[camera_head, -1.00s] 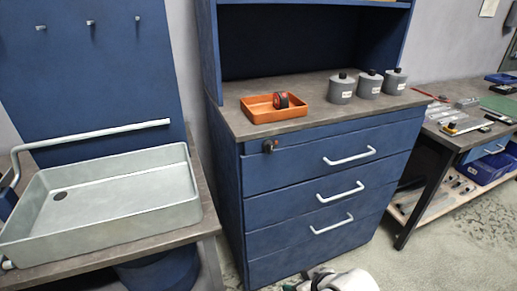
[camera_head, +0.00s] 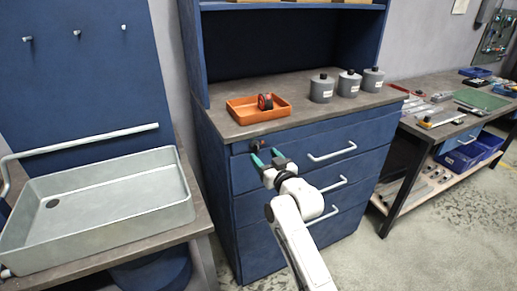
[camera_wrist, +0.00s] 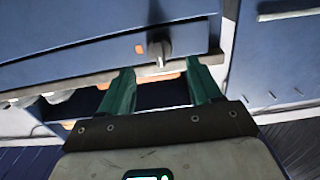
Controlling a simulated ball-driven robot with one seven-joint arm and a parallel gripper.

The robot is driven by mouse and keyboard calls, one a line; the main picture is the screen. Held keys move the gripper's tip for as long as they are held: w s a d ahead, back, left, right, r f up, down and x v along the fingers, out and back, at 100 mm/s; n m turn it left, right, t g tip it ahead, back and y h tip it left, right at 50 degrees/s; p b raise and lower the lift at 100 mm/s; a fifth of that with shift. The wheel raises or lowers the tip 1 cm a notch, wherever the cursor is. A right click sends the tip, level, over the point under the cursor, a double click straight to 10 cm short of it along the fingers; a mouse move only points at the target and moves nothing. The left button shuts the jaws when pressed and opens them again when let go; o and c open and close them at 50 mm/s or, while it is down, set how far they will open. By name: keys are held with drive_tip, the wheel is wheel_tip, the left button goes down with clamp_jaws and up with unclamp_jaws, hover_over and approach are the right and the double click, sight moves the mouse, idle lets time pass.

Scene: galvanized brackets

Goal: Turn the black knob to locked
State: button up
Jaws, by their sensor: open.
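The black knob (camera_head: 255,147) sits at the upper left corner of the cabinet's top drawer front (camera_head: 300,138). In the wrist view the knob (camera_wrist: 158,48) is a dark, short lever shape, with a small orange mark (camera_wrist: 139,49) beside it. I cannot tell from its angle whether it is locked. My gripper (camera_head: 266,156) has green fingers, spread apart and empty, just in front of and slightly below the knob in the head view. In the wrist view my gripper (camera_wrist: 160,70) has the knob between and beyond its fingertips, apart from them.
An orange tray (camera_head: 243,115) holding a black and red round item (camera_head: 265,101) stands on the countertop above the knob. Several grey bottles (camera_head: 348,85) stand to its right. A drawer handle (camera_head: 331,151) juts out right of my gripper. A metal basin (camera_head: 100,207) is at left.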

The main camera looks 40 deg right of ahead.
sight(258, 149)
drive_tip(key=shift+x, duration=2.65)
drive_tip(key=c, duration=1)
